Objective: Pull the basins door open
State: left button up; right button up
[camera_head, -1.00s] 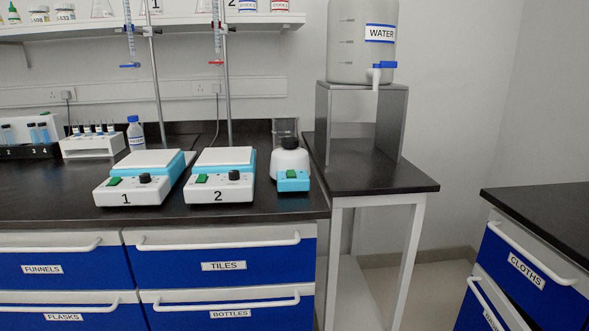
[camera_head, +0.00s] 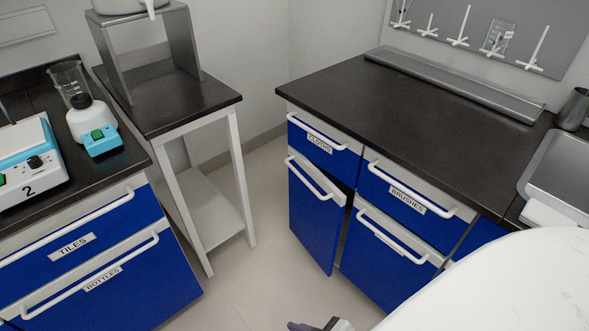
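The steel basin (camera_head: 562,178) is set into the black counter at the right edge. Below it a blue front (camera_head: 476,240) shows only in part, and my large white arm link covers the rest, so I cannot tell whether it is shut. A blue lower door (camera_head: 312,222) under the CLOTHS drawer stands ajar, with a dark gap along its right side. A dark gripper tip (camera_head: 320,325), seemingly my right one, just enters at the bottom edge, apart from the cabinet fronts. Its opening cannot be made out. My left gripper is out of view.
The BRUSHES drawer (camera_head: 407,200) and the lower front (camera_head: 385,252) beneath it look shut. A black side table (camera_head: 165,103) with white legs stands at left. The TILES drawer (camera_head: 75,243) is at far left. Clear floor (camera_head: 262,240) lies between the cabinets.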

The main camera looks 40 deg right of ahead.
aim_at(317, 206)
jog(key=z, duration=0.55)
jog(key=k, duration=1.25)
jog(key=u, duration=0.2)
jog(key=i, duration=0.8)
jog(key=u, duration=0.4)
jog(key=i, duration=0.9)
jog(key=z, duration=0.95)
jog(key=i, duration=0.3)
jog(key=z, duration=0.15)
